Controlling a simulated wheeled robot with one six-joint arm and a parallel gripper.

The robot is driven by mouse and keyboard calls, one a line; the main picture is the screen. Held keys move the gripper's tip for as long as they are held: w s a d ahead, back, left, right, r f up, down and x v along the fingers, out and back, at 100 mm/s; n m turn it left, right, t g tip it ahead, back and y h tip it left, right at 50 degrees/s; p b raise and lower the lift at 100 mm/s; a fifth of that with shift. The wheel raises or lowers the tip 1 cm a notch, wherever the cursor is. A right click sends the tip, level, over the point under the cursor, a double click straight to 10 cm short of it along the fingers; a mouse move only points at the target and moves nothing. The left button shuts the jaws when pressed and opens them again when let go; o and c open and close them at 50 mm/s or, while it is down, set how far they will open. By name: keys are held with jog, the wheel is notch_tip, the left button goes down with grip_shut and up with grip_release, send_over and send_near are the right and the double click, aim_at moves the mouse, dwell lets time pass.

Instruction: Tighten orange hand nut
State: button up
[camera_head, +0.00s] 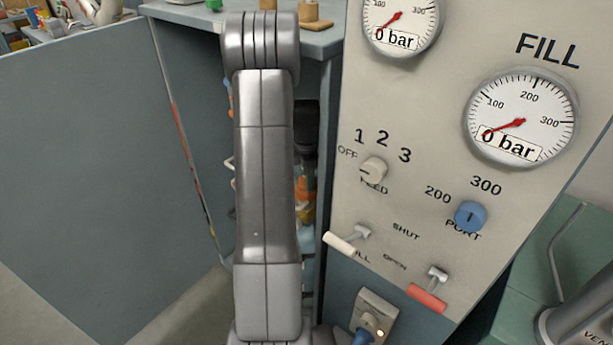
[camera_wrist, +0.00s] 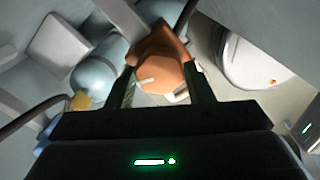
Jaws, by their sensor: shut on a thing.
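The orange hand nut (camera_wrist: 160,72) shows at the upper middle of the wrist view. My gripper (camera_wrist: 163,85) has its two dark fingers on either side of the nut and is shut on it. A small pale peg or pointer shows in front of the nut's face. What the nut is threaded on is mostly hidden behind it. In the head view my grey arm fills the middle, and neither the gripper nor the nut is visible there.
A control panel (camera_head: 400,120) stands at the right with gauges (camera_head: 520,117) reading 0 bar, a feed knob (camera_head: 374,170), a blue port knob (camera_head: 471,216), a white lever (camera_head: 341,244) and a red lever (camera_head: 427,298). In the wrist view, a pale blue cylinder (camera_wrist: 100,72) sits left of the nut.

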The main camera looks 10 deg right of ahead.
jog(key=n, duration=0.6)
jog(key=shift+r+n, duration=0.1)
jog(key=shift+n, duration=0.2)
jog(key=n, duration=0.5)
jog(key=shift+n, duration=0.4)
jog(key=o, duration=1)
jog(key=shift+c, duration=0.2)
notch_tip(320, 180, up, 7)
jog(key=shift+r, duration=0.2)
